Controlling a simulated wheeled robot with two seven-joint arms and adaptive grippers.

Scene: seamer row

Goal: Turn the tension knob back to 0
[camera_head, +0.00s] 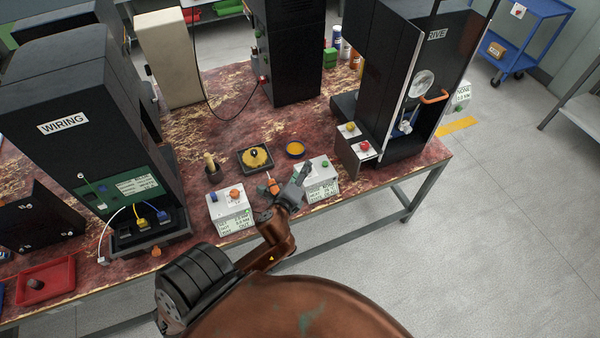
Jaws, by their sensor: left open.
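No knob in view can be read as the tension knob, and the small labels are too blurred to make out. A white control box (230,212) has a blue knob (214,196) and an orange knob (234,194) on top. A second white box (321,184) to its right has a green knob (325,164). My left gripper (288,183) is open at the table's front edge, between these two boxes, and overlaps the left side of the second box. I cannot tell whether it touches anything. A small orange thing (273,187) shows beside its fingers. My right gripper is not in view.
The black wiring cabinet (80,110) stands left, an open black cabinet (405,80) right. A red tray (45,283) lies front left.

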